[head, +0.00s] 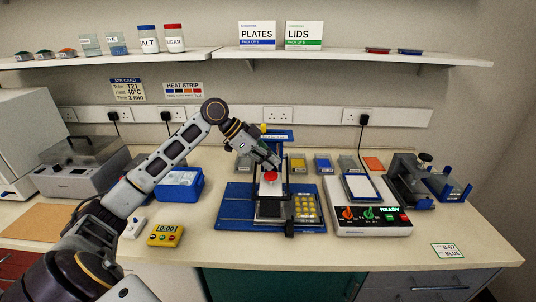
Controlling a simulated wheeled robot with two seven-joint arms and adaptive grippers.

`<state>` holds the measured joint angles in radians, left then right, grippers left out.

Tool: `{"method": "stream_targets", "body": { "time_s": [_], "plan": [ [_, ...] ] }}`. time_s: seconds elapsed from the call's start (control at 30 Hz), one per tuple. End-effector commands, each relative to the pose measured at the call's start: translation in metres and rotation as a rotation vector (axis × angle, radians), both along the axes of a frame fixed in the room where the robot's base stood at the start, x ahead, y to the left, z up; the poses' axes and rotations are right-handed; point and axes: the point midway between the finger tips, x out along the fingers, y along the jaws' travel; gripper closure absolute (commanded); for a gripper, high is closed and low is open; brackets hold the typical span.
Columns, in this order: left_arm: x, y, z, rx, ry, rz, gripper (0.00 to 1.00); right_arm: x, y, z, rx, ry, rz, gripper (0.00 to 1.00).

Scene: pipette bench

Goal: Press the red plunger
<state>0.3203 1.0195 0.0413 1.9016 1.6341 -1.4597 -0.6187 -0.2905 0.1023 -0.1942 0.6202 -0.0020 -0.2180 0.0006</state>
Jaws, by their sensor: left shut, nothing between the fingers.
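The red plunger (270,176) is a small red cap on the pipetting rig (232,213), which has a blue base and stands in the middle of the bench. My left gripper (275,166) reaches in from the left and points down at the plunger from above. Its fingers are shut with nothing between them. The fingertips are at or just above the red cap; I cannot tell whether they touch it. My right gripper is not in view.
A yellow timer (165,236), a blue box (182,187) and a grey lidded machine (82,167) stand to the left. A white heater unit (372,223) reading READY and a dark stand (408,182) are to the right. The front bench edge is mostly clear.

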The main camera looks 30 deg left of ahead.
Motion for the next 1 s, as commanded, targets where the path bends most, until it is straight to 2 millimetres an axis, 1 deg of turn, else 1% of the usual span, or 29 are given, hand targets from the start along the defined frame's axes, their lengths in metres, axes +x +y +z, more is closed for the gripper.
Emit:
{"method": "stream_targets", "body": {
  "time_s": [0.1, 0.23, 0.7, 0.77, 1.0],
  "plan": [
    [0.0, 0.0, -0.009, 0.0, 0.002, -0.001, 1.0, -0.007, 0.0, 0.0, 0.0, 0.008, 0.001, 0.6],
    [0.0, 0.0, -0.013, 0.0, 0.001, -0.001, 1.0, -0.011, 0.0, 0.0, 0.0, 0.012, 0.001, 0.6],
    [0.0, 0.0, -0.016, 0.0, 0.0, 0.0, 1.0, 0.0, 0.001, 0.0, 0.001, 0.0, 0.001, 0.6],
    [0.0, 0.0, -0.019, -0.001, 0.001, 0.0, 1.0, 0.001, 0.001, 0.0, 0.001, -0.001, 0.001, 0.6],
    [-0.001, 0.0, -0.039, 0.0, 0.002, -0.001, 1.0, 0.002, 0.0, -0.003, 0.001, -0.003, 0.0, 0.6]
  ]
}}
